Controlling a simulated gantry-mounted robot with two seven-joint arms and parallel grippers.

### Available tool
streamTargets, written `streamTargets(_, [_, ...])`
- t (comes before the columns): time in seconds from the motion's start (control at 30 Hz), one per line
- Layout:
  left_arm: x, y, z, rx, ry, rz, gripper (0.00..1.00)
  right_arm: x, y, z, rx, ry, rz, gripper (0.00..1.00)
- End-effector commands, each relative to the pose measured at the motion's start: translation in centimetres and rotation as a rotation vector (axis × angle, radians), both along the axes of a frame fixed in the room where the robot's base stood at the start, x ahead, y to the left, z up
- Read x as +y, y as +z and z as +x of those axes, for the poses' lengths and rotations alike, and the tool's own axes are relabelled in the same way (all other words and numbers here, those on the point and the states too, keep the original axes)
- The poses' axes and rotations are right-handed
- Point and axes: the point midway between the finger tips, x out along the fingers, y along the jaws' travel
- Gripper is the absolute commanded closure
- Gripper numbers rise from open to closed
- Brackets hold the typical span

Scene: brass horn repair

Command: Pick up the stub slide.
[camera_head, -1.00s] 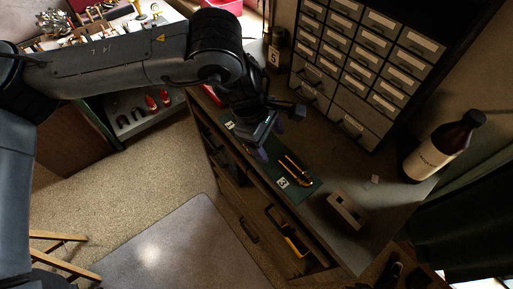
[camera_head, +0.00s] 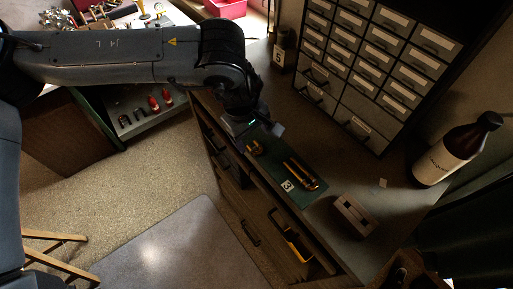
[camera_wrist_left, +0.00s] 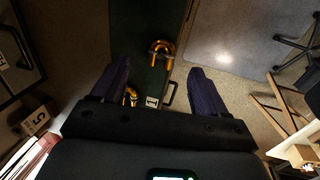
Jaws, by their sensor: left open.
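A green mat (camera_head: 272,160) on the workbench bears brass slides. A longer slide (camera_head: 301,174) lies beside the number 3 label (camera_head: 287,186). A short brass piece (camera_head: 254,147) lies nearer my gripper. In the left wrist view a U-shaped brass slide (camera_wrist_left: 161,48) lies ahead of the fingers. Another brass piece (camera_wrist_left: 131,96) shows by the left finger, partly hidden by my gripper, near the number 1 label (camera_wrist_left: 152,102). I cannot tell for sure which is the stub slide. My left gripper (camera_head: 252,130) is open and empty above the mat's far left end; its dark fingers (camera_wrist_left: 157,88) are spread.
A drawer cabinet (camera_head: 365,65) stands behind the mat. A brown bottle (camera_head: 457,150) and a grey block with a slot (camera_head: 354,215) are to the right. A box marked 5 (camera_head: 284,52) stands at the back. An open drawer (camera_head: 298,248) juts out below the bench front.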

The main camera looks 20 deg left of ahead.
Motion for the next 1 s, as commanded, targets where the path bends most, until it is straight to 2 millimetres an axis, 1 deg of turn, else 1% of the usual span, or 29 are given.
streamTargets(0.07, [0.0, -0.5, 0.0, 0.002, 0.0, 0.001, 0.26, 0.0, 0.2, 0.0, 0.0, -0.001, 0.002, 1.0])
streamTargets(0.3, [-0.2, -3.6, 0.3, 0.002, -0.001, 0.003, 0.26, 0.1, 0.8, 0.0, 0.0, -0.003, 0.004, 1.0])
streamTargets(0.4, [-0.3, -4.5, 0.5, 0.003, 0.0, 0.002, 0.26, 0.1, 0.8, 0.0, 0.0, -0.003, 0.004, 1.0])
streamTargets(0.53, [-0.3, -5.0, 0.6, 0.0, 0.001, 0.001, 0.26, 0.1, 0.9, 0.0, 0.001, -0.002, 0.004, 1.0])
streamTargets(0.73, [-0.3, -5.0, 0.6, 0.0, 0.001, 0.001, 0.26, 0.0, 0.8, 0.0, 0.0, 0.002, -0.002, 1.0])
streamTargets(1.0, [-0.3, -5.0, 0.6, 0.0, 0.001, 0.001, 0.68, -0.1, 0.8, 0.0, 0.0, 0.004, -0.007, 1.0])
